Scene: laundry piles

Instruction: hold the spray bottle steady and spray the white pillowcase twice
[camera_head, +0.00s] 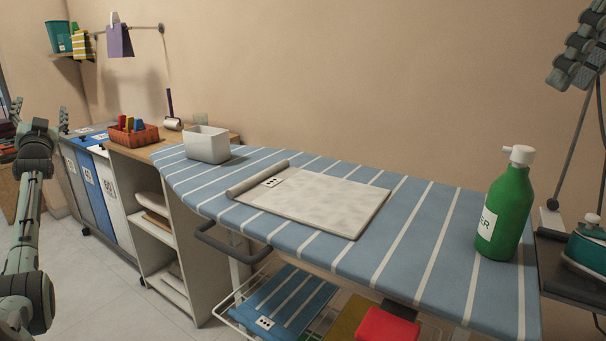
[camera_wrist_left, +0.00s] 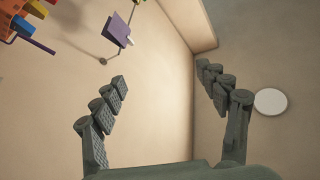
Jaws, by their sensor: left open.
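The white pillowcase (camera_head: 325,199) lies flat on the striped blue ironing board (camera_head: 415,235). Its left edge is rolled or folded, with a dotted tag near it, and faint grey patches mark its surface. The green spray bottle (camera_head: 507,212) stands upright at the board's right end. It has a white pump top and a partly visible label. My left gripper (camera_head: 40,118) is raised at the far left, away from both; in the left wrist view (camera_wrist_left: 162,76) its fingers are apart with nothing between them. Part of my right gripper (camera_head: 582,48) shows at the upper right, above the bottle, not touching it.
A white bin (camera_head: 206,144) stands on the board's left end. A green iron (camera_head: 588,246) sits right of the bottle. A red basket (camera_head: 134,135) and a lint roller (camera_head: 172,122) are on the cabinet. Folded cloths and a red item (camera_head: 387,325) lie below the board.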

